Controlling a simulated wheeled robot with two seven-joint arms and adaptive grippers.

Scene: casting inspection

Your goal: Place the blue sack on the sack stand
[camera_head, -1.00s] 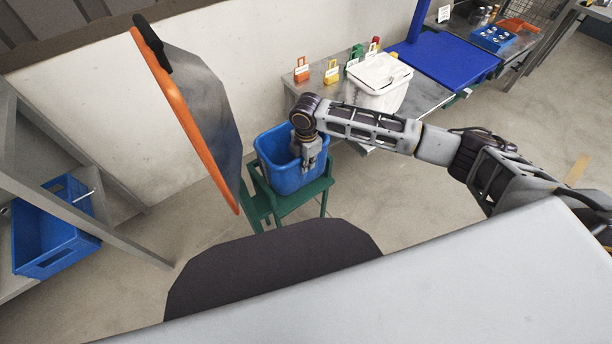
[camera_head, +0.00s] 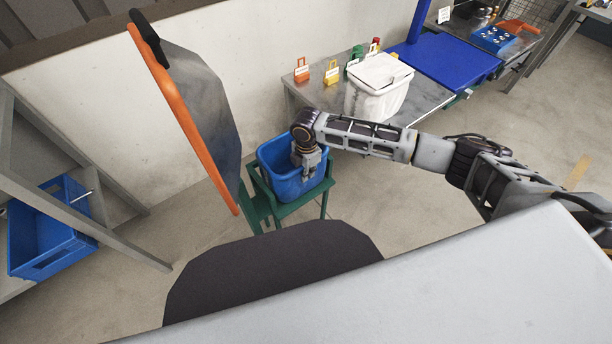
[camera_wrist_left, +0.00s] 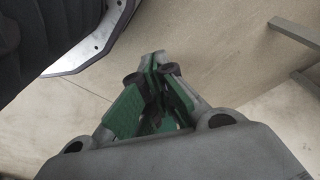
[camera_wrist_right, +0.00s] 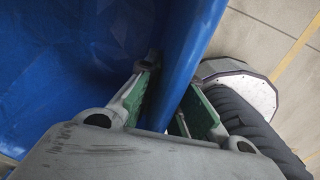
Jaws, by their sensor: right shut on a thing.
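The blue thing is an open-topped bin (camera_head: 290,186), upright at the green stand (camera_head: 324,194) beside the wall. It looks seated on the stand's top, but the contact under it is hidden. My right gripper (camera_head: 311,160) is shut on the bin's near right rim. In the right wrist view its fingers (camera_wrist_right: 168,100) straddle the blue wall (camera_wrist_right: 192,55), one inside and one outside. My left gripper (camera_wrist_left: 156,68) shows only in the left wrist view, with its fingertips together and nothing seen between them, above bare floor.
A tilted orange-edged panel (camera_head: 190,130) rises left of the stand. A blue crate (camera_head: 45,235) sits on a rack at the left. Floor right of the stand is clear.

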